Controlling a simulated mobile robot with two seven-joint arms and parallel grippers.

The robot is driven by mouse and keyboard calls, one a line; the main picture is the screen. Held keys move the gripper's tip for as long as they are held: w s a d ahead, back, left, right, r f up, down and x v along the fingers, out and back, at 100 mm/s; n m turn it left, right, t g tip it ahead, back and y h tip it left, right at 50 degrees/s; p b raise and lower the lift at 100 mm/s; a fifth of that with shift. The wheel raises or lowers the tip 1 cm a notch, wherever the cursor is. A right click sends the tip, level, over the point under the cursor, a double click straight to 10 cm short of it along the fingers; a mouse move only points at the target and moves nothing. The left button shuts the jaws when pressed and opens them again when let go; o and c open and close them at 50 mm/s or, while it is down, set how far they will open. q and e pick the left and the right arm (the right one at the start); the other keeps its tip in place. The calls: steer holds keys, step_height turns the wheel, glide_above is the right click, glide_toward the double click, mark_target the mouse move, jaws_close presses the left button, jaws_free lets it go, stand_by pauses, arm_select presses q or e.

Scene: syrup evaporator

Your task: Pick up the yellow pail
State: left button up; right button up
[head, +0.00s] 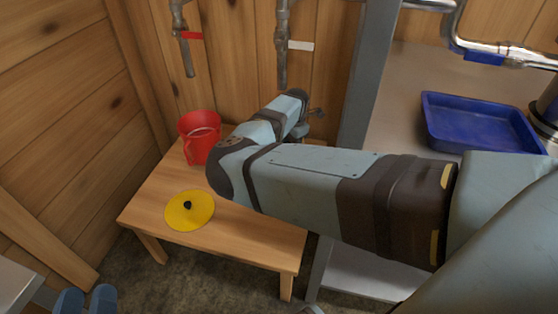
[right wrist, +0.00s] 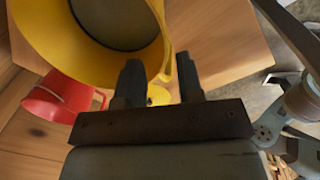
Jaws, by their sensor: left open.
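The yellow pail (right wrist: 150,62) shows in the upper left of the right wrist view, its round opening facing the camera. In the head view it is not seen; my right arm covers the middle of the bench. My right gripper (right wrist: 161,80) is open, its two dark fingers apart beside the pail. Part of the pail's rim shows in the gap between them; I cannot tell whether it touches a finger. My left gripper (head: 87,299) is open and empty at the bottom left of the head view, away from the bench.
A wooden bench (head: 240,235) holds a red pail (head: 200,137) and a yellow disc with a black knob (head: 188,212). The red pail also shows in the wrist view (right wrist: 62,97). A blue tray (head: 480,122) lies on the counter at right. Pipes with valves hang on the back wall.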

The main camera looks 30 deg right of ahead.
steer(key=f, duration=0.2)
steer(key=f+b, duration=0.2)
steer(key=f, duration=0.1)
steer(key=shift+w+d+f, duration=0.15)
steer(key=shift+d+f, duration=0.15)
steer(key=shift+d, duration=0.1)
arm_select(q)
steer(key=f, duration=0.2)
steer(key=f+g, duration=0.1)
steer(key=shift+w+d+f+g, duration=0.1)
steer(key=shift+d+f+g, duration=0.1)
steer(key=shift+f+g, duration=0.15)
arm_select(e)
steer(key=shift+c, duration=0.2)
jaws_close()
steer(key=shift+r, duration=0.15)
